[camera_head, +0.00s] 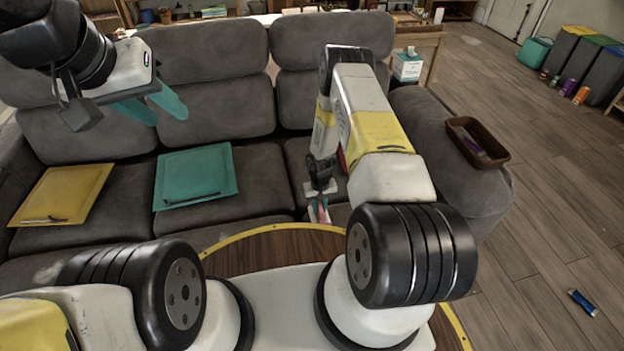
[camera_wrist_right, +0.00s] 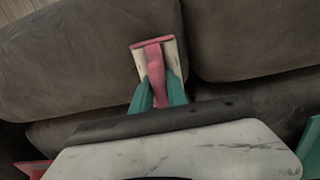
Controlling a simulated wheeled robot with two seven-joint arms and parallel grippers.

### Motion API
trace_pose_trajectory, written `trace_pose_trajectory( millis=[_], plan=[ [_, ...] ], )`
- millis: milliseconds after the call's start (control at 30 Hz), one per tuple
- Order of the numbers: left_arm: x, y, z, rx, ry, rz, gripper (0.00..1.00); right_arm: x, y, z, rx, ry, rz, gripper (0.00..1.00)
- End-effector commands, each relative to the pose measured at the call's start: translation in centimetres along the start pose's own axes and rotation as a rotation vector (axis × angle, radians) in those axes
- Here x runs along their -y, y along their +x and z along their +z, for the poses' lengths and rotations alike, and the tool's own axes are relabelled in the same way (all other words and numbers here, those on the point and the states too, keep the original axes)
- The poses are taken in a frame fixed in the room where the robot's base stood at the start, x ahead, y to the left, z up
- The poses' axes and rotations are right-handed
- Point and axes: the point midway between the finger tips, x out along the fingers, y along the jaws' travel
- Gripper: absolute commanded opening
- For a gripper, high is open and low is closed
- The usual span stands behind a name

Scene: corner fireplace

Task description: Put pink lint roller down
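The pink lint roller (camera_wrist_right: 155,70) has a pink handle and a pale, cream-coloured head part. In the right wrist view its handle is between the two teal fingers of my right gripper (camera_wrist_right: 158,92), which press close on both sides. In the head view my right gripper (camera_head: 318,208) points down at the front of the right sofa seat, and the roller shows only as a small pink and white patch. I cannot tell whether the roller touches the cushion. My left gripper (camera_head: 150,106) is open and empty, raised before the left backrest.
The grey sofa (camera_head: 225,100) fills the middle. A yellow folder (camera_head: 62,192) and a teal folder (camera_head: 196,174) lie on its seats. A brown tray (camera_head: 478,142) rests on the right armrest. A round wooden table (camera_head: 280,247) is in front. A tissue box (camera_head: 407,66) stands behind.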

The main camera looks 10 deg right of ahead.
Motion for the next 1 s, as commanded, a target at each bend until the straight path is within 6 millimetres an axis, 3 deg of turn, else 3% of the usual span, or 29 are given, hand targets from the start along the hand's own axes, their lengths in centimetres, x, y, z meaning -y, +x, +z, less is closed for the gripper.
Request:
trace_pose_trajectory(
  millis=[33,100,467,567,1000],
  plan=[
    [0.0,0.0,0.0,0.000,0.000,0.000,0.36,0.0,0.0,0.0,0.000,0.000,0.000,0.30],
    [0.0,0.0,0.0,0.000,0.000,0.000,0.36,0.0,0.0,0.0,0.000,0.000,0.000,0.40],
    [0.0,0.0,0.0,0.000,0.000,0.000,0.36,0.0,-0.4,0.0,0.000,0.000,0.000,0.40],
    [0.0,0.0,0.0,0.000,0.000,0.000,0.36,0.0,-1.6,-0.1,-0.002,0.000,0.000,0.40],
    [0.0,0.0,0.0,0.000,0.000,0.000,0.36,0.0,-10.3,-0.1,-0.002,0.001,0.000,0.40]
  ],
)
